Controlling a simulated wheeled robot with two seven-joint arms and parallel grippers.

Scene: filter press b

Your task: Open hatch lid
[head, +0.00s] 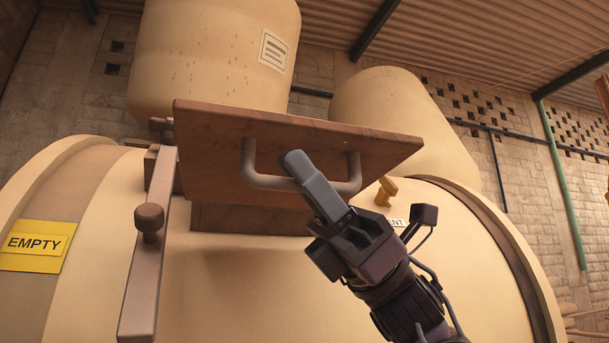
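The hatch lid (215,140) is a brown square plate in the middle of the head view. It is tilted, its face with the handle towards me, above a brown hatch frame (250,220) on the cream tank. A grey U-shaped handle (265,182) is fixed to the lid. My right gripper (300,168) is at the handle's bar, its grey fingers overlapping it and lined up as one block. It looks shut on the bar; the far finger is hidden. My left gripper is not in view.
A metal bar with a round knob (148,218) stands left of the lid. A yellow EMPTY sign (38,246) is on the tank's left. Two cream vessels (210,60) (405,120) rise behind the lid.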

